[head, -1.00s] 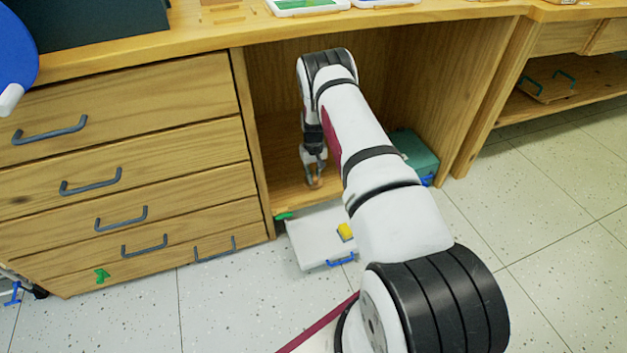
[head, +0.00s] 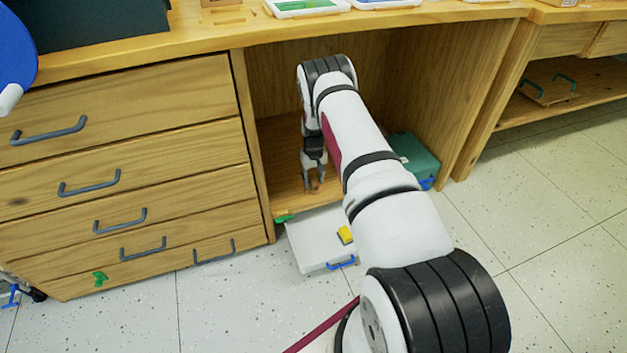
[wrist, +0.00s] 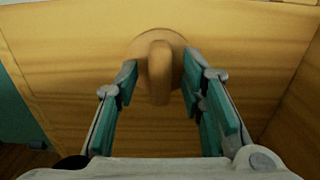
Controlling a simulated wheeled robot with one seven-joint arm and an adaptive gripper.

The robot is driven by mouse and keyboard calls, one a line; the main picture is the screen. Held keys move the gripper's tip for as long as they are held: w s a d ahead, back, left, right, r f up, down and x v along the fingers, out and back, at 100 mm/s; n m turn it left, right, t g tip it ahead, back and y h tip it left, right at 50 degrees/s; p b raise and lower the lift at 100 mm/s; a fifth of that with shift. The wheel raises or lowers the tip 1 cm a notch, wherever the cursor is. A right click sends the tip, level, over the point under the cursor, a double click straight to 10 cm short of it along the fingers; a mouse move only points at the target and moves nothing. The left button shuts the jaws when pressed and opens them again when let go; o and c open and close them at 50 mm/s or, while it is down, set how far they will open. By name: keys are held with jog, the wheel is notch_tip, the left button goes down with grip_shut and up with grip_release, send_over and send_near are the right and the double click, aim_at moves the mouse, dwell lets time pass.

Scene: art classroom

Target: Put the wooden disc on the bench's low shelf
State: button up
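The wooden disc (wrist: 159,68), with an upright knob, rests on the bench's low shelf (head: 282,168) in the wrist view. My gripper (wrist: 160,76) is over it; its teal-padded fingers stand apart on both sides of the knob, with a visible gap on each side. In the head view my gripper (head: 314,188) points down inside the open bay, close above the shelf near its front edge. The disc is too small and covered by the fingers to make out clearly there.
A teal box (head: 416,160) stands at the right of the bay, partly behind my arm. A white case (head: 312,243) with a yellow block (head: 345,234) lies on the floor in front. Drawers (head: 110,130) close off the left side.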

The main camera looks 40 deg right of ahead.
aim_at(314, 179)
notch_tip(314, 179, up, 7)
jog(key=p, duration=0.3)
jog(key=shift+r, duration=0.15)
dwell(0.3)
